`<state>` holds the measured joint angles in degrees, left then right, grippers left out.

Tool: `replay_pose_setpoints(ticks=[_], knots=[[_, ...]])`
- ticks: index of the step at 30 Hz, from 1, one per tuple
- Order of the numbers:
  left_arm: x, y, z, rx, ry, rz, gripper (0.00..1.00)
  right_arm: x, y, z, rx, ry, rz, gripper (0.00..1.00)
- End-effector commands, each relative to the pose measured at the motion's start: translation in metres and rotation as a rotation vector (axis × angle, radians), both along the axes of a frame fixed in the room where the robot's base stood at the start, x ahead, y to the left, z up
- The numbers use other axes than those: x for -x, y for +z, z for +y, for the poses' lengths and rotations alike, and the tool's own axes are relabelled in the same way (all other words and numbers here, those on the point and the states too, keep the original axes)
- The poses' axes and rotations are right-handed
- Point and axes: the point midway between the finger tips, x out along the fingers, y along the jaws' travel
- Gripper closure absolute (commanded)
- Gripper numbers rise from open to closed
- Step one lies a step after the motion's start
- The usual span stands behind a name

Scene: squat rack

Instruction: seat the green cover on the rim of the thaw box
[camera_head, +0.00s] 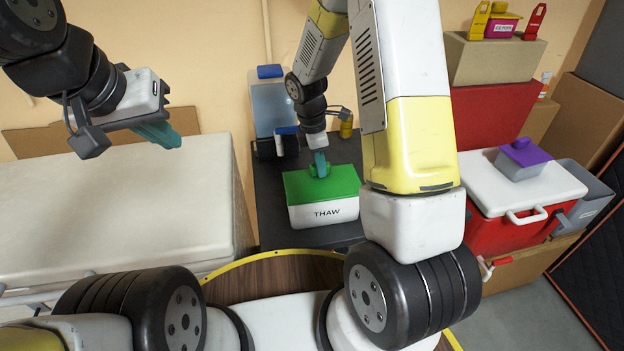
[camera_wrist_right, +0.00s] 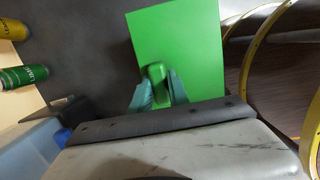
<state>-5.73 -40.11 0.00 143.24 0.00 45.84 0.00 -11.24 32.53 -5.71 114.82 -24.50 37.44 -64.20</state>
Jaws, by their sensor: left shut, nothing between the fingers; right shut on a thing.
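The green cover (camera_head: 341,184) lies over the top of the white thaw box (camera_head: 325,211), which stands on a dark surface. Whether the cover touches the rim all round cannot be told. My right gripper (camera_head: 320,164) points down at the cover and is shut on its raised handle. In the right wrist view the teal fingers sit on both sides of the green handle (camera_wrist_right: 157,80), and the cover hides the box. My left gripper (camera_head: 160,134) is shut and empty, above the white padded bench at the left, well away from the box.
A blue-lidded container (camera_head: 272,105) stands behind the box on the dark surface (camera_head: 268,190). A yellow can (camera_head: 346,127) is near it; the right wrist view also shows a green can (camera_wrist_right: 22,76). A red cooler (camera_head: 500,232) stands at the right.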

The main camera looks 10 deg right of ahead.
Motion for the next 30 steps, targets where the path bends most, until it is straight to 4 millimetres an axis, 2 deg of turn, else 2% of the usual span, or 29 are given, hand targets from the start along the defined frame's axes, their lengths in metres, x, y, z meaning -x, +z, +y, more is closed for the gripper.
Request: replay_pose_setpoints(ticks=[10, 11, 14, 15, 25, 30], knots=[[0.000, 0.000, 0.000, 0.000, 0.000, 0.000, 1.00, 0.000, -0.005, 0.000, 0.000, 0.000, 0.001, 1.00], [0.000, 0.000, 0.000, 0.000, 0.000, 0.000, 1.00, 0.000, -0.005, 0.000, 0.000, 0.000, 0.000, 0.75], [0.000, 0.000, 0.000, 0.000, 0.000, 0.000, 1.00, 0.000, -0.005, 0.000, 0.000, 0.000, 0.000, 0.55], [0.000, 0.000, 0.000, 0.000, 0.000, 0.000, 1.00, 0.000, -0.005, 0.000, 0.000, 0.000, 0.000, 0.53], [0.000, 0.000, 0.000, 0.000, 0.000, 0.000, 1.00, 0.000, -0.001, 0.000, 0.000, 0.000, -0.001, 0.53], [0.000, 0.000, 0.000, 0.000, 0.000, 0.000, 1.00, -0.001, 0.022, 0.004, -0.001, -0.001, -0.004, 0.53]])
